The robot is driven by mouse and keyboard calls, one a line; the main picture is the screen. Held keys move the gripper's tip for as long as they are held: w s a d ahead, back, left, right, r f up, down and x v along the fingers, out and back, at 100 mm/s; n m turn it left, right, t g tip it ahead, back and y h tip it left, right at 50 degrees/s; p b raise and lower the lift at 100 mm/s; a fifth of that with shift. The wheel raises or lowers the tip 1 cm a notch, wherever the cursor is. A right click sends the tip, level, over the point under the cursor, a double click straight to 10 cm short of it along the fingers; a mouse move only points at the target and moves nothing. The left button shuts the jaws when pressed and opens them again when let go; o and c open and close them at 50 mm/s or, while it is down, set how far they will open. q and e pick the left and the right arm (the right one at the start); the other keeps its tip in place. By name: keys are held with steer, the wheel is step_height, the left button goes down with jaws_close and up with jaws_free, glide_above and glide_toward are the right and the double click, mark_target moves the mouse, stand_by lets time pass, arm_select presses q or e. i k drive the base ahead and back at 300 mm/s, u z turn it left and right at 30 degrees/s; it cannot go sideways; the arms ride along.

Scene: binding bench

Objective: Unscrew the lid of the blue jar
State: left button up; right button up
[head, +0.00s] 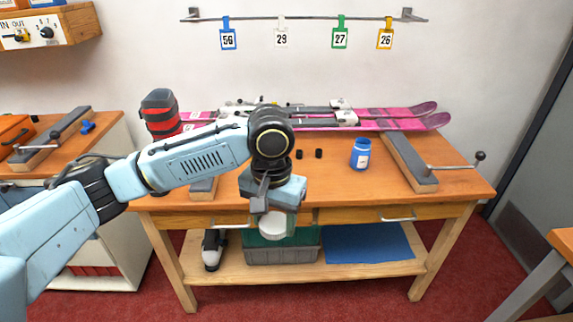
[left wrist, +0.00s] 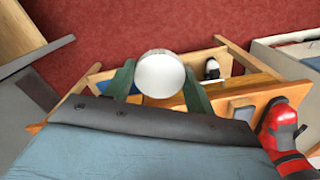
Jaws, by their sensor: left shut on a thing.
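The blue jar (head: 361,153) stands upright on the bench top, right of the middle, with a pale label on its side. No white lid sits on its top. My left gripper (head: 274,222) is in front of the bench's front edge, to the left of the jar and apart from it. It is shut on a round white lid (head: 274,229). In the left wrist view the lid (left wrist: 160,73) shows between the two green fingers (left wrist: 158,88). My right gripper is in neither view.
A red and black boot (head: 160,114) stands at the back left. A grey-green crate (head: 283,250) is on the lower shelf.

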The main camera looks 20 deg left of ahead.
mark_target(361, 153)
steer(key=u, duration=0.35)
steer(key=i, duration=1.65)
